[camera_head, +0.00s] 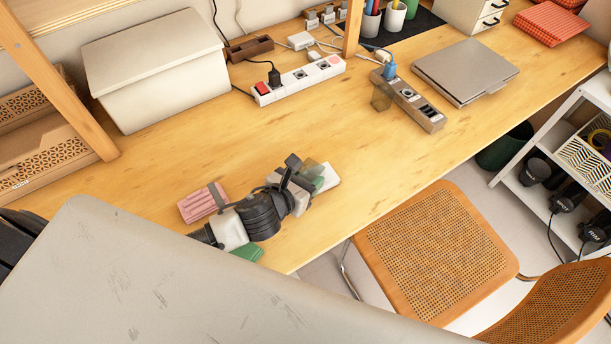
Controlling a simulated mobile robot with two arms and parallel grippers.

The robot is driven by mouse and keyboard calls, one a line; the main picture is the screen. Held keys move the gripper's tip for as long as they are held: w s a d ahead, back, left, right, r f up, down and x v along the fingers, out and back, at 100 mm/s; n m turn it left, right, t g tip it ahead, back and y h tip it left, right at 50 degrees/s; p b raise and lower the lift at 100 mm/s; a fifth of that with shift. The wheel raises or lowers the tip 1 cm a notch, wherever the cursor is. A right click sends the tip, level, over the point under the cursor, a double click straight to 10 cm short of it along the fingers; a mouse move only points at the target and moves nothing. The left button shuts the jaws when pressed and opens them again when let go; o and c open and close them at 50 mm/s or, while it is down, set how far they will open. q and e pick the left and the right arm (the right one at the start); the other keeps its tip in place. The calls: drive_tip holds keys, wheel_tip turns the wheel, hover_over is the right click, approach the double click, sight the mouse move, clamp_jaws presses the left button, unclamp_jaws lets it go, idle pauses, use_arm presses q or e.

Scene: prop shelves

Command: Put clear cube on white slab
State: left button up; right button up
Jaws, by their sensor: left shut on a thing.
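My left gripper (304,180) reaches in from the lower left over the wooden desk. It is shut on a small see-through cube (311,167), the clear cube, which is partly hidden by the fingers. The white slab (330,178) lies just behind and to the right of the fingertips, largely covered by the gripper and the cube. I cannot tell whether the cube touches the slab. My right gripper is not in view.
A pink striped block (201,203) and a green piece (248,252) lie beside my left wrist. A smoky see-through cube (381,98) sits by a grey-brown power strip (412,101). A closed laptop (465,71) lies farther right. The desk (200,150) between is mostly clear.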

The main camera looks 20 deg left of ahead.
use_arm(q)
drive_tip(key=o, duration=1.1)
drive_tip(key=shift+f, duration=0.1)
drive_tip(key=v, duration=1.2)
drive_tip(key=shift+b, duration=0.3)
